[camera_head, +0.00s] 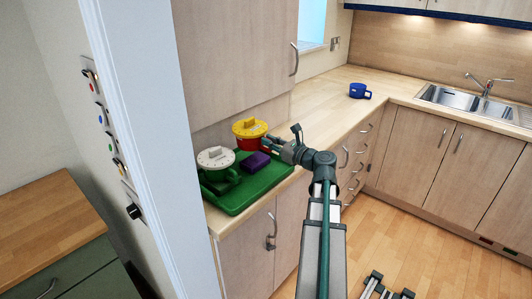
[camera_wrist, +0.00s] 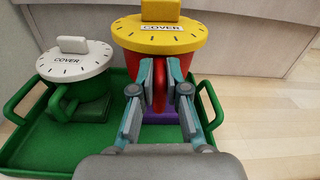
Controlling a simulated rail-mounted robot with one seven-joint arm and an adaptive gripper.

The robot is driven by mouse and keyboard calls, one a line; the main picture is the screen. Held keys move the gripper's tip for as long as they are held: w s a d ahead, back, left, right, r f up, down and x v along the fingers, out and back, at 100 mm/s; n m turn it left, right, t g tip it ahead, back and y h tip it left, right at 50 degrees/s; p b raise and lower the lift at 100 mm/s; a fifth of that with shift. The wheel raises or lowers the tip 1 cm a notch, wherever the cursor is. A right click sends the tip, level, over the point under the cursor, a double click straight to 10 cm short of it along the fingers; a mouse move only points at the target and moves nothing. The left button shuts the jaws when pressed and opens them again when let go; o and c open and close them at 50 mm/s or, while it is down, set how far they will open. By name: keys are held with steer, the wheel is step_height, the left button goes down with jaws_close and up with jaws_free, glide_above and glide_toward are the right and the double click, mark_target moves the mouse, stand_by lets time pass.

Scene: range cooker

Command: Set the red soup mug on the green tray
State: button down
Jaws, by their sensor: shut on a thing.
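The red soup mug (camera_head: 246,143) wears a yellow cover and is at the back of the green tray (camera_head: 262,186). In the wrist view, the red mug (camera_wrist: 125,66) is upright under its yellow cover. My gripper (camera_head: 268,141) reaches it from the right. In the wrist view, my gripper's fingers (camera_wrist: 160,72) are closed on the mug's red handle. The green tray (camera_wrist: 25,145) lies below. The mug's base is hidden by the fingers and a purple block (camera_wrist: 166,116), so I cannot tell whether it touches the tray.
A green mug (camera_head: 222,181) with a white cover stands at the tray's left. The purple block (camera_head: 256,161) is near the tray's middle. A wall cabinet (camera_head: 235,60) hangs close above. A blue mug (camera_head: 359,91) stands farther along the counter (camera_head: 320,110), which has clear room.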

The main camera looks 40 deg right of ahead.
steer(key=shift+w+d+f, duration=0.2)
steer(key=shift+w+f, duration=0.95)
steer(key=shift+f, duration=0.2)
steer(key=shift+w+f+p, duration=0.15)
steer(key=shift+f+p, duration=0.3)
steer(key=shift+f, duration=1.3)
steer(key=c, duration=1.2)
jaws_free()
steer(key=shift+f, duration=0.1)
steer(key=s, duration=0.4)
steer(key=s+d+b, duration=0.1)
steer(key=s, duration=0.3)
steer(key=s+d, duration=0.1)
steer(key=s, duration=0.3)
steer(key=shift+b, duration=0.4)
